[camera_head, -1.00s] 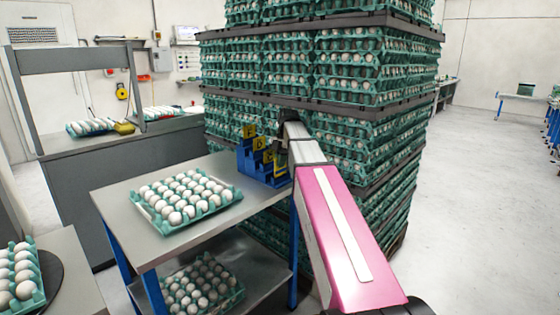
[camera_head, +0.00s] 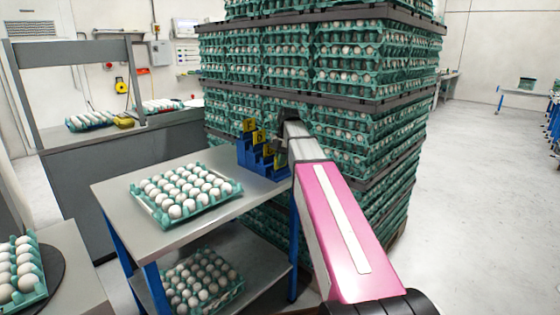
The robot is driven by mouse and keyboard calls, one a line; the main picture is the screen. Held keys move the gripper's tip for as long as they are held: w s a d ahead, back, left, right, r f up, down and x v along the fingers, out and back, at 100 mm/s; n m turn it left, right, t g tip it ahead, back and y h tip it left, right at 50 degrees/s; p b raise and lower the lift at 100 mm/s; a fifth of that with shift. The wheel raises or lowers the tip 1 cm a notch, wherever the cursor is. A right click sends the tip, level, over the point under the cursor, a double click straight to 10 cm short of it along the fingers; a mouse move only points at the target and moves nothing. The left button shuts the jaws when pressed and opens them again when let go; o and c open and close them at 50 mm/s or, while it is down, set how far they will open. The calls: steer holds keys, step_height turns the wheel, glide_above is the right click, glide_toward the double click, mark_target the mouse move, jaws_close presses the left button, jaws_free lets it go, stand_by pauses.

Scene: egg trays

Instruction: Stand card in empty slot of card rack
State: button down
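The blue stepped card rack (camera_head: 254,160) stands at the back right corner of the metal table. Yellow cards with dark letters stand upright in it, in a row stepping down to the right: a back card (camera_head: 249,125), a middle card (camera_head: 259,137) and a front card (camera_head: 268,150). My gripper (camera_head: 281,152) is at the right side of the rack, mostly hidden behind my pink and grey arm. Its fingers are too small and covered to read. I cannot tell whether it holds a card or touches the rack. The rack's right end is partly hidden.
A tray of white eggs (camera_head: 232,191) lies on the metal table (camera_head: 125,205), left of the rack. Another egg tray (camera_head: 238,292) is on the lower shelf. A tall stack of green egg trays (camera_head: 345,130) rises close behind the rack. Open floor lies to the right.

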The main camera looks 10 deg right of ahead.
steer(key=c, duration=1.2)
jaws_free()
steer(key=shift+c, duration=0.2)
